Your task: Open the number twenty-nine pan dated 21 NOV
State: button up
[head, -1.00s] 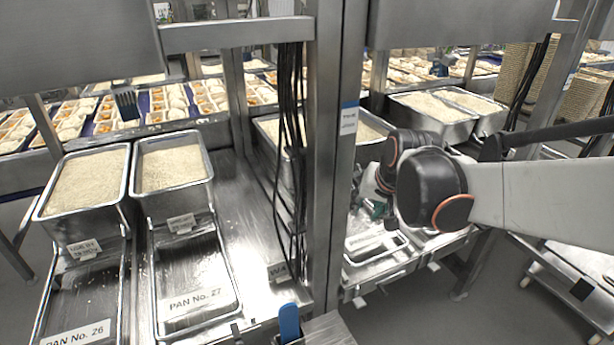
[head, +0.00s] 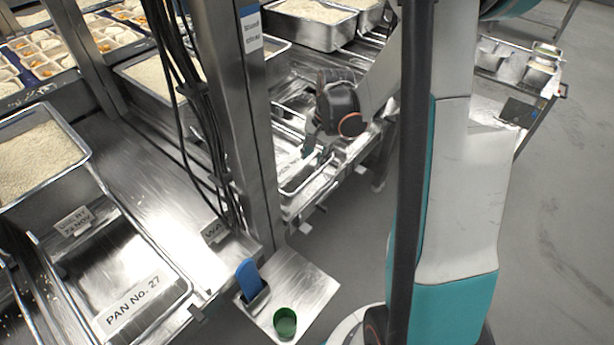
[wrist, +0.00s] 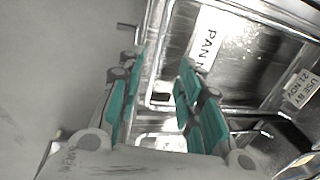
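In the wrist view, a metal pan front with a white label reading "PAN N", the rest cut off (wrist: 208,48), lies just beyond my gripper (wrist: 160,98). A tag reading "USE BY 21 NOV" (wrist: 299,88) is at the right. My gripper's teal fingers are spread apart on either side of the pan's near metal edge; I cannot tell whether they touch it. In the head view, my gripper (head: 312,148) is low at the front of a labelled pan (head: 287,187) right of the post. The pan's number is unreadable in both views.
A steel post (head: 240,110) with hanging cables stands left of my gripper. Pan No. 27 (head: 140,300) and an open rice pan (head: 85,150) are left of it. A small shelf with a blue item (head: 249,278) and a green cup (head: 285,322) is in front.

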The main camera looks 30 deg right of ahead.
aim_at(308, 180)
jog(key=f+b, duration=0.1)
jog(key=f, duration=0.3)
jog(key=w+f+b, duration=0.1)
jog(key=f, duration=0.2)
jog(key=w+f+b, duration=0.1)
jog(key=f+b, duration=0.1)
jog(key=f, duration=0.2)
jog(key=shift+w+a+f, duration=0.1)
jog(key=shift+a+f, duration=0.25)
jog(key=shift+a, duration=0.05)
jog(key=shift+c, duration=0.6)
grip_shut()
